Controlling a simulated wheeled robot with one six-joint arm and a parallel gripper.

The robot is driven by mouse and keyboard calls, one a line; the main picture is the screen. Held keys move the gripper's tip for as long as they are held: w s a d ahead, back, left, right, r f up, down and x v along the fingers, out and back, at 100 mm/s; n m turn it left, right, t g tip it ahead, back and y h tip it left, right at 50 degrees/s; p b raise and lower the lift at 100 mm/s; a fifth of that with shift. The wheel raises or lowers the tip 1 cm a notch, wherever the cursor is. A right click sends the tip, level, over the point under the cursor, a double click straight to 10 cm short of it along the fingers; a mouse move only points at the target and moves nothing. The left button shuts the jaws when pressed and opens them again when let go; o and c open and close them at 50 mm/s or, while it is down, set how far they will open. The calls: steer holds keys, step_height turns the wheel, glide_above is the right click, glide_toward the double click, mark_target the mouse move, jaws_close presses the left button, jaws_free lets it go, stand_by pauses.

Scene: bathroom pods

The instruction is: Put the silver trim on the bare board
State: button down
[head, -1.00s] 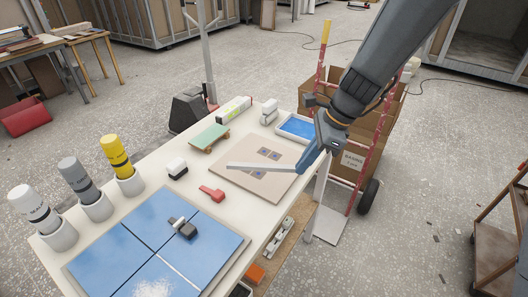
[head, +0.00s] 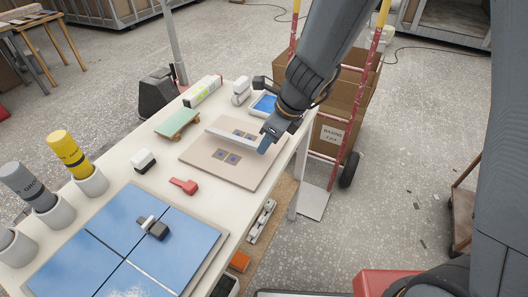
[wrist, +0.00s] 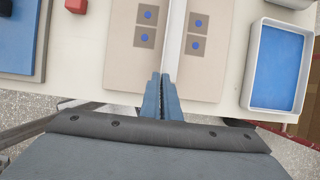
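My gripper (head: 268,139) is shut on one end of the silver trim (head: 230,135), a long pale strip. In the wrist view, the fingertips (wrist: 163,78) pinch the trim (wrist: 174,35), which runs straight away from them. The bare board (head: 205,154) is a beige square panel on the white table, with small brown squares that have blue dots. The trim lies across the board's middle, with one pair of squares on either side in the wrist view (wrist: 118,60). I cannot tell whether the trim touches the board or hovers just above it.
A blue tiled panel (head: 85,262) with a dark tool (head: 157,230) on it lies at the near end. A red tool (head: 183,186), a white block (head: 143,160), a green float (head: 177,123) and a blue tray (head: 262,104) stand around the board. Bottles stand along the left edge.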

step_height(320, 180, down, 3)
steer(key=shift+r+b, duration=0.1)
steer(key=shift+b, duration=0.35)
steer(key=c, duration=2)
jaws_free()
